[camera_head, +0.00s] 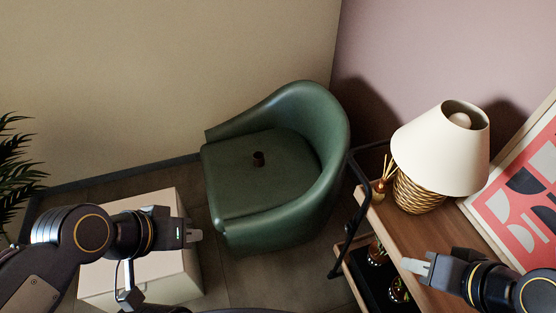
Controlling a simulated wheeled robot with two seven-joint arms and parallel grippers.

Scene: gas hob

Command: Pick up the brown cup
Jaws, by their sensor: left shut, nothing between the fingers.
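A wooden shelf unit (440,232) at the right bears a lamp (440,150) with a woven base and a reed diffuser (379,188). A framed picture (525,195) leans behind. A pale box (170,285) stands left of the chair. A plant (15,165) is at the left edge.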

